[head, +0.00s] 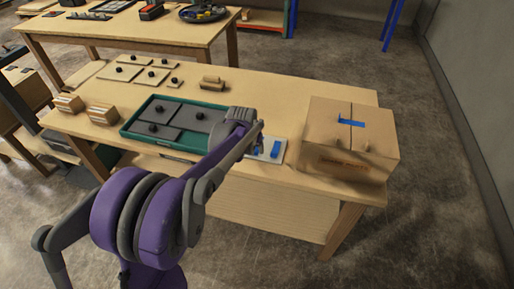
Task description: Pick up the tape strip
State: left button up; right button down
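A short blue tape strip (276,148) lies on a small white card (266,158) on the wooden table, left of the cardboard box. A second bit of blue shows at the card's left, partly behind my arm. Another blue strip (350,122) lies across the seam on top of the cardboard box (348,163). My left gripper (259,136) is at the end of the purple and grey arm, over or just beside the card's back left. It is small and seen from behind, so its fingers and any hold are unclear. My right gripper is not in view.
A green tray (126,129) with dark knobbed panels lies left of the arm. Pale knobbed panels (137,72), wooden blocks (101,115) and a small block (211,84) are on the wooden table (262,95). Another table (150,28) stands behind. The tabletop behind the card is clear.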

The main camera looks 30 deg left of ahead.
pick_arm(q)
jog(key=shift+x, duration=1.45)
jog(key=shift+d, duration=0.1)
grip_shut()
